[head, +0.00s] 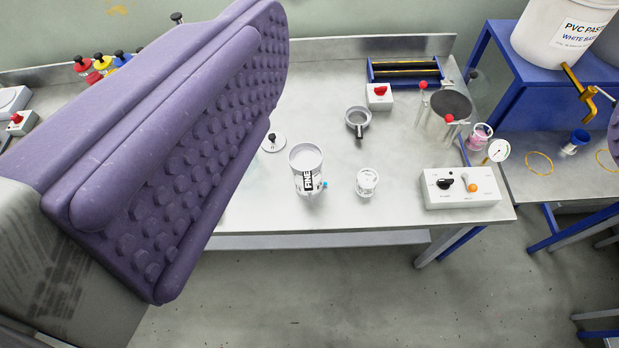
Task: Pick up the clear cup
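A small pale cup (367,183) with dark markings stands upright near the front edge of the metal table. Another small cup, see-through with pink in it (480,134), is at the table's right side by a gauge. I cannot tell for certain which is the clear cup. My gripper (445,95) shows as a large purple studded finger at the left and a sliver of purple at the right edge. The fingers are wide apart with nothing between them close up. Both cups are well beyond the fingers, and neither is touched.
A strainer (357,121), a metal cylinder (446,112) and a red-knobbed box (379,96) stand behind. A PVC paste bucket (555,35) sits on a blue stand.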

